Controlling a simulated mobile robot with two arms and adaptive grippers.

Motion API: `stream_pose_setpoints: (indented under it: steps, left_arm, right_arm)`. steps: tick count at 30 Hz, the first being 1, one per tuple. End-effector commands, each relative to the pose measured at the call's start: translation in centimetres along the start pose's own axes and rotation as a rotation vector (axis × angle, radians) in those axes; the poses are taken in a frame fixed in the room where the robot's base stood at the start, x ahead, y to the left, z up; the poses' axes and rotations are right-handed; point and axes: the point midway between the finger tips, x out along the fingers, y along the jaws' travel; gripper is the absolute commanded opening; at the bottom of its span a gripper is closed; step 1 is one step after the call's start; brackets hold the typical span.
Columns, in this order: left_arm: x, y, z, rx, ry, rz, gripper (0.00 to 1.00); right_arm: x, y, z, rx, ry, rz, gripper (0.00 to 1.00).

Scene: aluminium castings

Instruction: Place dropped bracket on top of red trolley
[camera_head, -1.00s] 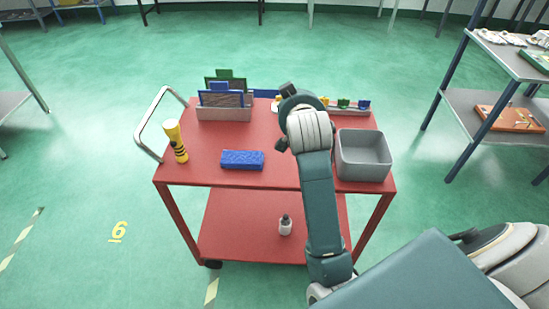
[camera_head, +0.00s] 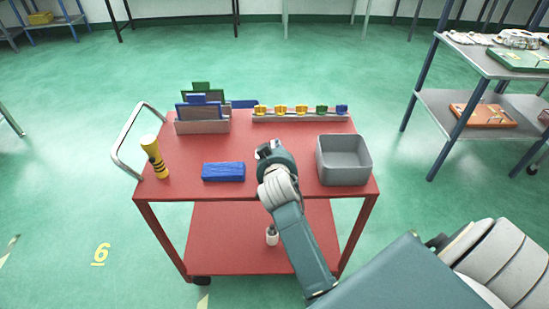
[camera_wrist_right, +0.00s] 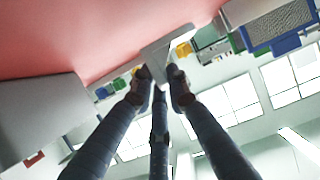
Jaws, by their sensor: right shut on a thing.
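The red trolley (camera_head: 187,149) stands in the middle of the head view, with an upper and a lower shelf. My right gripper (camera_head: 270,153) is above the front part of its top, between a blue box and a grey bin. In the right wrist view, the gripper's fingers (camera_wrist_right: 160,74) are shut on a pale grey metal bracket (camera_wrist_right: 158,49). The red trolley surface (camera_wrist_right: 100,35) shows close beyond the bracket; whether they touch I cannot tell. The bracket is hidden behind the gripper in the head view. My left gripper is not in view.
The trolley top carries a blue box (camera_head: 223,172), a yellow flashlight (camera_head: 154,158), a grey bin (camera_head: 344,160), a file holder (camera_head: 202,127) and a rail of coloured pieces (camera_head: 299,115). A bottle (camera_head: 272,237) stands on its lower shelf. Shelving (camera_head: 455,110) is at right.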

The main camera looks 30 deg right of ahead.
Motion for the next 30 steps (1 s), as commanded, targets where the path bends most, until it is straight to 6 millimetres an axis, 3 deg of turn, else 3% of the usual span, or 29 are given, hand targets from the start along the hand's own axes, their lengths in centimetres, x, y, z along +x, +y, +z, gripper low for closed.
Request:
stream_pose_setpoints:
  steps: [6,16,17,19,30]
  left_arm:
    - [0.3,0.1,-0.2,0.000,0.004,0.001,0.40]
    - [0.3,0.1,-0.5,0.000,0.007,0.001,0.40]
    - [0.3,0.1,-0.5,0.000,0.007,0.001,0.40]
    - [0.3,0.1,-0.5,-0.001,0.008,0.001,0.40]
    - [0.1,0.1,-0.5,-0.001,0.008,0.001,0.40]
  right_arm:
    - [1.2,0.1,3.2,-0.002,-0.004,0.000,0.00]
    - [1.4,0.0,3.6,-0.001,-0.002,0.000,0.00]
    - [1.4,0.0,3.7,-0.001,-0.003,0.000,0.21]
    - [1.4,0.0,3.7,-0.001,-0.003,0.000,0.34]
    - [1.4,0.0,3.5,-0.001,-0.003,-0.001,0.34]
